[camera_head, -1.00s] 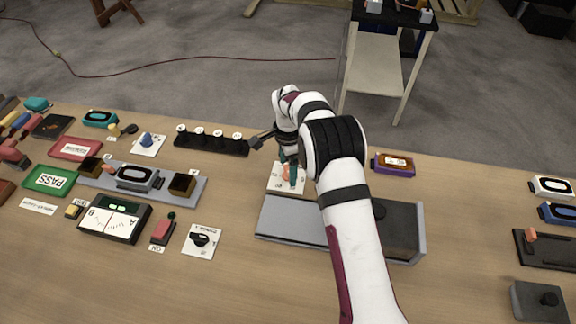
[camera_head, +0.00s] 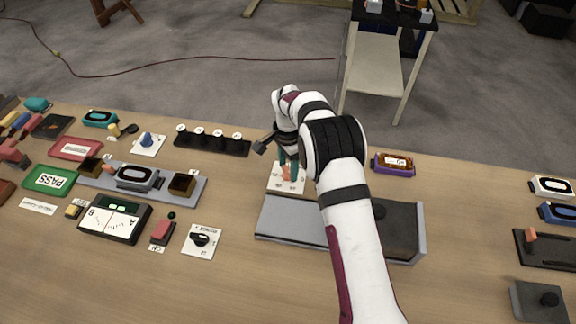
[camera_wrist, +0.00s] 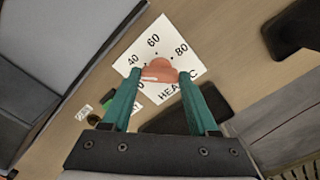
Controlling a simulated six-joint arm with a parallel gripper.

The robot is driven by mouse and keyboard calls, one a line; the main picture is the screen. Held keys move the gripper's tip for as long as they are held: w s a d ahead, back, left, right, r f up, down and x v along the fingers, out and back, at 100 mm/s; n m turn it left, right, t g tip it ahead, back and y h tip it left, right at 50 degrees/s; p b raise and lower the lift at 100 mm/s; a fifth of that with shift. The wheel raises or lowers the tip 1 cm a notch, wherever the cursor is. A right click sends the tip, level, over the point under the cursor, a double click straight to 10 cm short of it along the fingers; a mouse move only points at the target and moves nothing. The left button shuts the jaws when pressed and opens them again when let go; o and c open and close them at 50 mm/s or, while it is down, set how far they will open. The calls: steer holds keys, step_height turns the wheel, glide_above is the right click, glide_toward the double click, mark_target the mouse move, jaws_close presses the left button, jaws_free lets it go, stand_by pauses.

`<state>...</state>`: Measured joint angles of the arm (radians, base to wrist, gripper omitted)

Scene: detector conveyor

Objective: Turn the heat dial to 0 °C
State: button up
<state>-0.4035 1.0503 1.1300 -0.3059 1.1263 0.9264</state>
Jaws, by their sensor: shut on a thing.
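The heat dial is a salmon-orange knob (camera_wrist: 158,70) on a white plate (camera_wrist: 190,40) marked 40, 60, 80 and HEAT °C in the wrist view. In the head view its plate (camera_head: 274,186) lies on the table just behind the grey tray, partly hidden by my arm. My gripper (camera_wrist: 160,77) has teal fingers on both sides of the knob and is shut on it. In the head view my gripper (camera_head: 289,170) points down over the plate. The 0 mark and the knob's exact setting are hard to make out.
A grey tray-like station (camera_head: 290,219) stands in front of the dial. A black rack (camera_head: 212,140) of several white-topped pegs is to the left, and a purple-based device (camera_head: 393,163) to the right. A conveyor (camera_head: 150,190) and a meter (camera_head: 114,219) stand further left.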

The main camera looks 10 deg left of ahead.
mark_target(288, 170)
steer(key=n, duration=0.4)
steer(key=shift+n, duration=0.3)
steer(key=n, duration=0.4)
steer(key=shift+n, duration=0.4)
steer(key=o, duration=1.4)
steer(key=shift+r, duration=0.1)
step_height(288, 170, up, 16)
steer(key=shift+f, duration=0.15)
